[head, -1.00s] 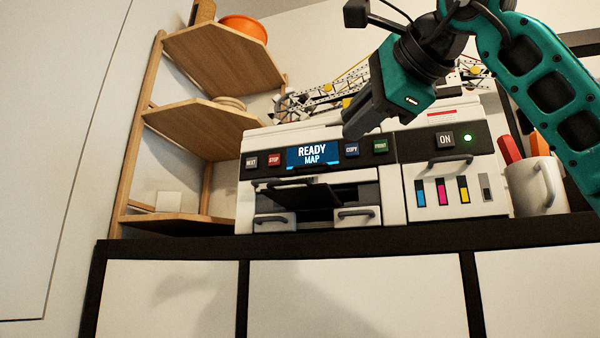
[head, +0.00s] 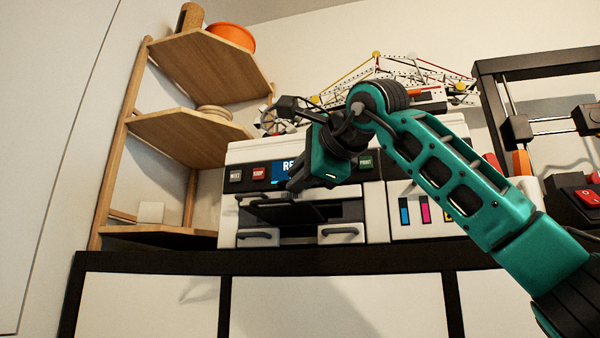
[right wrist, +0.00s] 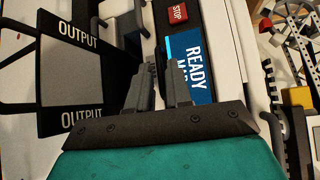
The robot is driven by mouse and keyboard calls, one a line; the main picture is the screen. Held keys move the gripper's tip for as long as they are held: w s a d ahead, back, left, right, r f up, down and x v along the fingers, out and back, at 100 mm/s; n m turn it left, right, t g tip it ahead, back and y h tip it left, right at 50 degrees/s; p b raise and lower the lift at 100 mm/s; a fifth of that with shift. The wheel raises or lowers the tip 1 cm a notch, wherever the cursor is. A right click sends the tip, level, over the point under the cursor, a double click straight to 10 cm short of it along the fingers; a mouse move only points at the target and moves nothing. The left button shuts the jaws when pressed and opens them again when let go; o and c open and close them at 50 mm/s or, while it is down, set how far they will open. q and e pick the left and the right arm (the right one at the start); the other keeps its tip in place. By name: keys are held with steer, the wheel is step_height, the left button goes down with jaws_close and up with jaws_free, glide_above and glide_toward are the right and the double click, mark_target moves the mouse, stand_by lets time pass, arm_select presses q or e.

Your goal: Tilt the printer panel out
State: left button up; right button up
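The white printer (head: 375,215) stands on the black-framed shelf in the head view. Its dark control panel (head: 250,173) carries coloured buttons and a blue display (head: 280,172), partly hidden by my right gripper. My right gripper (head: 296,184) is in front of the panel, near its lower edge. In the right wrist view, its two grey fingers (right wrist: 158,75) stand apart with a narrow gap, beside the display (right wrist: 198,65). I see nothing held between them; contact with the panel cannot be told. My left gripper is not in view.
The output tray (right wrist: 75,70) lies beside the fingers in the right wrist view. Two drawers with handles (head: 340,232) are below the panel. A wooden corner shelf (head: 165,130) stands at left. A black-framed machine (head: 490,100) is at right.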

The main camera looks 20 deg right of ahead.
steer(key=shift+c, duration=0.4)
jaws_close()
stand_by(1.0)
